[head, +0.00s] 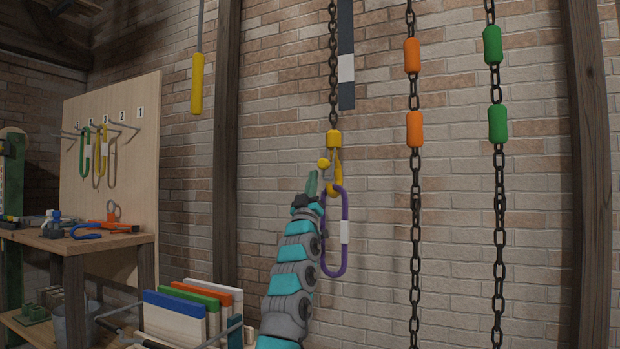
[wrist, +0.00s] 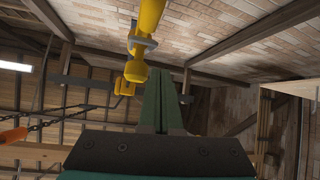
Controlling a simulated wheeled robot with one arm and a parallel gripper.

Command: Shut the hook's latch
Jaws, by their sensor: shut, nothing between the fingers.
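The yellow hook (head: 334,188) hangs from a black chain under a yellow block (head: 333,139). Its latch, with a round yellow knob (head: 323,163), appears to stand out to the left of the hook. A purple sling (head: 346,262) with a white tag hangs in the hook. My gripper (head: 312,184) is shut and empty, pointing up just left of the hook and below the knob. In the wrist view my green fingers (wrist: 165,100) are together, and a yellow knob (wrist: 136,71) is close to their left. I cannot tell whether they touch it.
Orange-sleeved (head: 414,129) and green-sleeved (head: 498,124) chains hang to the right. A yellow pendant (head: 197,84) hangs at upper left. A workbench (head: 72,241) with tools and a pegboard (head: 140,165) stand at left. Coloured boards (head: 175,305) stand low, left of my arm.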

